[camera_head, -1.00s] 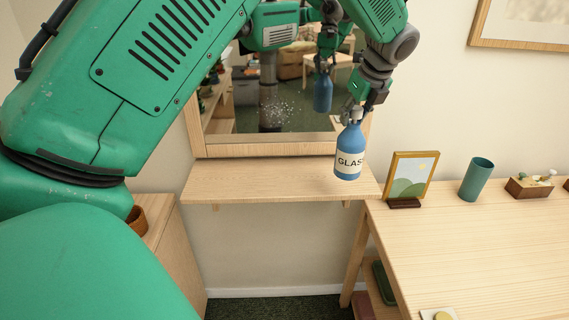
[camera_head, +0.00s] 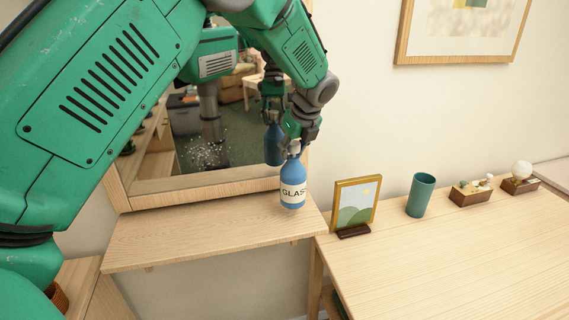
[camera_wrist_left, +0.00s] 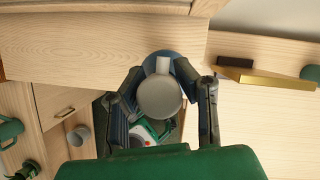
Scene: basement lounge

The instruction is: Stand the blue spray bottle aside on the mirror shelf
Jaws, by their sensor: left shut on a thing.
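My left gripper (camera_head: 296,143) is shut on the blue spray bottle (camera_head: 292,172), holding it upright near its top. The bottle has a pale label reading "GLAS". In the head view its base shows against the right end of the mirror shelf (camera_head: 190,240), a plain light-wood board; I cannot tell whether it touches. In the left wrist view the bottle's grey top (camera_wrist_left: 160,97) sits between the fingers, with the shelf (camera_wrist_left: 80,42) beyond it. My right gripper is not in view.
A wood-framed mirror (camera_head: 200,187) stands behind the shelf, with white specks on its glass and my arm's reflection. The shelf left of the bottle is clear. On the table (camera_head: 430,270) at right stand a picture frame (camera_head: 356,204), a teal cup (camera_head: 420,195) and small wooden boxes (camera_head: 470,192).

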